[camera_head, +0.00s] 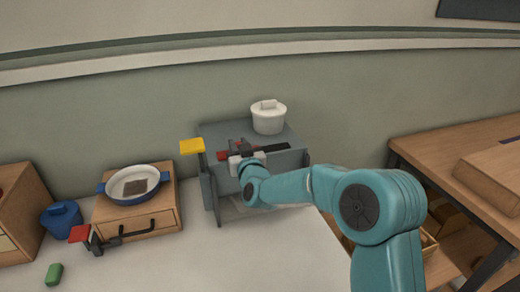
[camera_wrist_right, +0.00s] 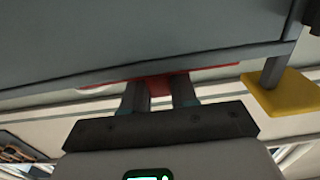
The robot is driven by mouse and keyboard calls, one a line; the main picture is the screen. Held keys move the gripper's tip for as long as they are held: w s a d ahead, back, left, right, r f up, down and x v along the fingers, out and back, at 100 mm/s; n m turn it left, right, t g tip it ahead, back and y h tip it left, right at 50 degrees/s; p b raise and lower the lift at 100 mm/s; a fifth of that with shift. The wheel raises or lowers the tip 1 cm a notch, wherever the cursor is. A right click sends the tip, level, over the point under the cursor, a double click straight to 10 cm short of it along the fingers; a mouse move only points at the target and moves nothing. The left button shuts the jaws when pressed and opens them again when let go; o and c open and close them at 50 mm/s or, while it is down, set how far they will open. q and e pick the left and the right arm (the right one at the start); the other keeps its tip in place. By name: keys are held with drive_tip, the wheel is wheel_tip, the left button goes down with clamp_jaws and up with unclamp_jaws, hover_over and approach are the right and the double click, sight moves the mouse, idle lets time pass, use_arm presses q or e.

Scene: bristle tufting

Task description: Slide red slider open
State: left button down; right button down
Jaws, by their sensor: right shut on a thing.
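The red slider (camera_head: 224,155) is on the top front of the grey cabinet (camera_head: 213,190), partly hidden by my right gripper (camera_head: 243,155). A dark slot strip (camera_head: 275,148) lies to the right of it. In the right wrist view the red slider (camera_wrist_right: 158,84) shows between the two dark fingers of my right gripper (camera_wrist_right: 160,92), which is shut on it. The grey cabinet wall (camera_wrist_right: 130,40) fills the top of that view. My left gripper is not in view.
A white lidded pot (camera_head: 268,119) stands on the cabinet top. A yellow block (camera_head: 192,146) sticks out at the cabinet's left; it also shows in the wrist view (camera_wrist_right: 284,93). A wooden drawer box (camera_head: 148,215) with a pan (camera_head: 133,183) stands left. A wooden table (camera_head: 425,140) is right.

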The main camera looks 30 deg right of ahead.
drive_tip(key=shift+w+a, duration=0.2)
drive_tip(key=shift+a, duration=0.65)
drive_tip(key=c, duration=1.1)
unclamp_jaws()
drive_tip(key=shift+o, duration=0.7)
drive_tip(key=shift+w+a, duration=0.1)
drive_tip(key=shift+a, duration=0.1)
drive_tip(key=shift+d, duration=0.15)
